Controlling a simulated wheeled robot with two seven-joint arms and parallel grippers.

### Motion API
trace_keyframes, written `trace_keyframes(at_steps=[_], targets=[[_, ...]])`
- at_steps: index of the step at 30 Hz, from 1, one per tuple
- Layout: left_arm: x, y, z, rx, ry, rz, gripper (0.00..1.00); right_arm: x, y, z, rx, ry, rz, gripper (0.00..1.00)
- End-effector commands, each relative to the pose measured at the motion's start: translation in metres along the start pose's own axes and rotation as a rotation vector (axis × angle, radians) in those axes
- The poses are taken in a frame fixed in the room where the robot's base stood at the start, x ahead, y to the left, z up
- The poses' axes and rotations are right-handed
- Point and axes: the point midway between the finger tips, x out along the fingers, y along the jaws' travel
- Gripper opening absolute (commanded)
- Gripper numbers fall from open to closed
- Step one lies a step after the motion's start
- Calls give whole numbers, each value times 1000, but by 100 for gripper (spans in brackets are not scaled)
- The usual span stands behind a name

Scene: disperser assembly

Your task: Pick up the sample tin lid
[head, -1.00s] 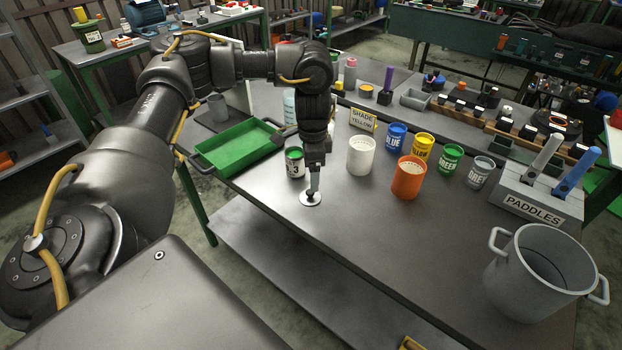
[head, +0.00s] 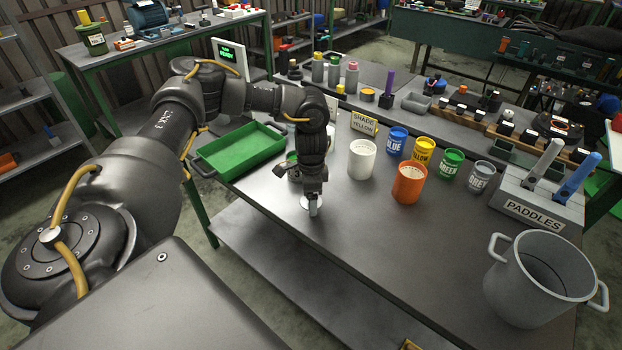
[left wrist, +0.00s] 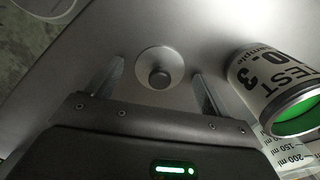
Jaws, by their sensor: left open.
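The sample tin lid (left wrist: 173,57) is a small round grey disc with a dark centre knob. It lies flat on the bench, and in the left wrist view its knob sits between my spread fingers. In the head view only the lid's pale rim (head: 302,202) shows behind my left gripper (head: 313,209). My left gripper is open, its two fingers (left wrist: 158,88) either side of the lid, apart from the knob. The sample tin (left wrist: 262,78), labelled test and green inside, stands close to the right finger in the wrist view. My right gripper is not in view.
A green tray (head: 238,150) lies behind on the left. A white cup (head: 362,160) and an orange cup (head: 408,184) stand to the right. Paint tins, a paddle holder (head: 540,200) and a grey pot (head: 535,280) stand farther right. The bench front is clear.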

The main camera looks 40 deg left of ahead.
Motion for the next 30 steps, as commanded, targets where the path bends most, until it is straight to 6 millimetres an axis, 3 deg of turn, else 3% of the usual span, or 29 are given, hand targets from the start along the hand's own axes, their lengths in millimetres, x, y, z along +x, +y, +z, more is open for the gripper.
trace_keyframes(at_steps=[3, 13, 23, 30], targets=[[0, 0, 0, 0, 0, 0, 79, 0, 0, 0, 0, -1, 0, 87], [0, 0, 0, 0, 0, 0, 35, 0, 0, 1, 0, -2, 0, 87], [-3, 0, 0, 0, 1, 0, 34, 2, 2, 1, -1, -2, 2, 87], [-31, -1, -2, 2, 7, -2, 34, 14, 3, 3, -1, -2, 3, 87]])
